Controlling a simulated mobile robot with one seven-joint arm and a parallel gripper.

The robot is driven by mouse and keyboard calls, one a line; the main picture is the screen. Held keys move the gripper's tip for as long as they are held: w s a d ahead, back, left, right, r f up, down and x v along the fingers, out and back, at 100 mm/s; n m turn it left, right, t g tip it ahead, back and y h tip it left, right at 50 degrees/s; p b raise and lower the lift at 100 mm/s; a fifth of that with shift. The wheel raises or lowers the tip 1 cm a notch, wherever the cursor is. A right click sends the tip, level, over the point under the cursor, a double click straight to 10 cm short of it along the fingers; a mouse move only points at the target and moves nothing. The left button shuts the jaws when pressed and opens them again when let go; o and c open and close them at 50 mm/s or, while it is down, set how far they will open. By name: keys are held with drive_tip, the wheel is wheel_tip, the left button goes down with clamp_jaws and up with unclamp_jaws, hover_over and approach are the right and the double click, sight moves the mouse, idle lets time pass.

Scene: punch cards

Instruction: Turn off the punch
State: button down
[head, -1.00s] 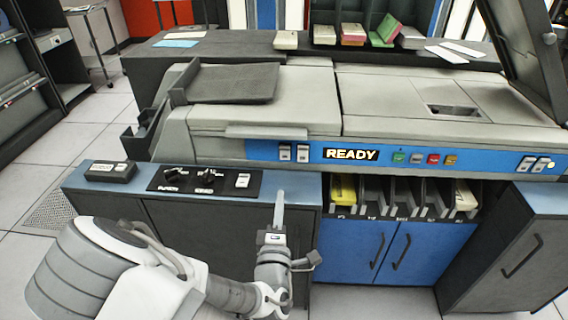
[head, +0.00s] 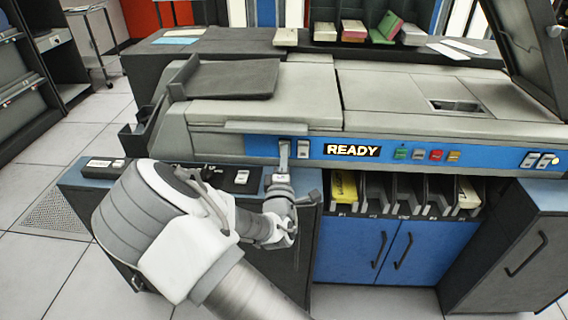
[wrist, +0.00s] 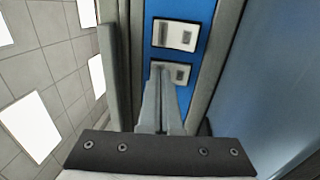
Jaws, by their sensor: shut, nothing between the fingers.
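The punch (head: 400,112) is a grey machine with a blue front strip and a lit READY sign (head: 352,151). Two white rocker switches sit at the left of the strip; the right one (head: 302,148) shows in the head view, and my gripper covers much of the left one. My gripper (head: 284,146) is shut and empty, its fingertips at the left switch. In the wrist view, the fingertips (wrist: 160,72) overlap the lower switch (wrist: 182,72); I cannot tell if they touch it. The other switch (wrist: 174,35) is clear above it.
Coloured buttons (head: 427,154) and another switch pair (head: 540,160) lie further right on the strip. Card pockets (head: 405,192) and blue cabinet doors (head: 400,245) are below. My arm hides much of the lower left counter and its knob panel.

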drive_tip(key=shift+r, duration=0.1)
drive_tip(key=r+g+p, duration=0.1)
drive_tip(key=p, duration=0.2)
drive_tip(key=shift+w+r, duration=0.1)
drive_tip(key=shift+w, duration=0.25)
drive_tip(key=shift+f+b, duration=0.4)
drive_tip(key=shift+b, duration=0.05)
drive_tip(key=shift+r, duration=0.1)
drive_tip(key=shift+s, duration=0.1)
